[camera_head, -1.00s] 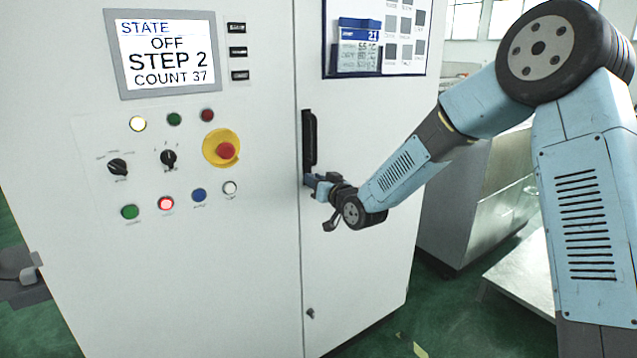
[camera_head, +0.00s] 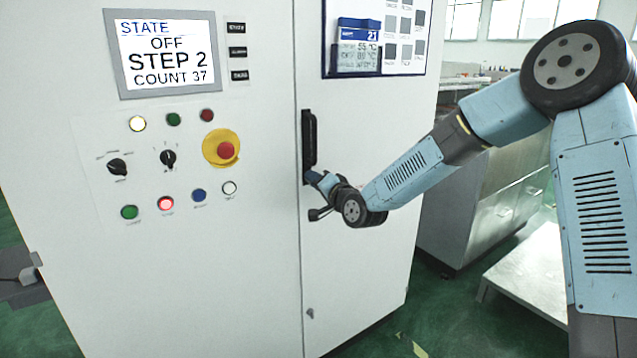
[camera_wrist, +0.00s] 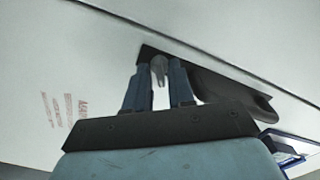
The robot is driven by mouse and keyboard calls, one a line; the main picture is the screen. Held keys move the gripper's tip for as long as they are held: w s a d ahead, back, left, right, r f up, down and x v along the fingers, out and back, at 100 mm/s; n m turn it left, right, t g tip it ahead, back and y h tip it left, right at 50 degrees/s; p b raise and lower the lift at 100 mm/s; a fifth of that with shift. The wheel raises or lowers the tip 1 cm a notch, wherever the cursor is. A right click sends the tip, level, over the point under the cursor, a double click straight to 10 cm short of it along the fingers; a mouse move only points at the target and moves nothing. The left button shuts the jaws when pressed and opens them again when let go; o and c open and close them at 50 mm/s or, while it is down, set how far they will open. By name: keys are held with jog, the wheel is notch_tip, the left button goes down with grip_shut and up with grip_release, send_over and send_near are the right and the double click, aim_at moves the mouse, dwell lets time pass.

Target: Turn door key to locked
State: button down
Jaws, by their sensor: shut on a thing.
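The door key (camera_wrist: 158,68) is a small grey piece between my fingertips in the wrist view, at the black lock plate (camera_wrist: 148,52) below the door handle. My gripper (camera_wrist: 159,76) is shut on the key; its two blue-grey fingers stand either side of it. In the head view my gripper (camera_head: 312,177) is at the lower end of the black door handle (camera_head: 309,138), tilted, and it hides the key there. The handle (camera_wrist: 232,93) also shows right of the fingers in the wrist view. I cannot read any lock marking.
The white cabinet (camera_head: 250,270) has a control panel with buttons, knobs and a red emergency stop (camera_head: 225,151) left of the door seam. A screen (camera_head: 165,53) reads OFF, STEP 2. A low metal platform (camera_head: 525,270) stands right of the cabinet.

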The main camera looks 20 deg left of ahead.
jog(key=shift+w+d+m, duration=0.1)
jog(key=shift+w+m, duration=0.1)
jog(key=shift+m, duration=0.2)
jog(key=c, duration=1.2)
grip_release()
jog(key=shift+c, duration=0.2)
jog(key=shift+s, duration=0.1)
jog(key=v, duration=1.3)
jog(key=shift+s+d, duration=0.2)
jog(key=shift+d, duration=0.05)
jog(key=shift+f, duration=0.1)
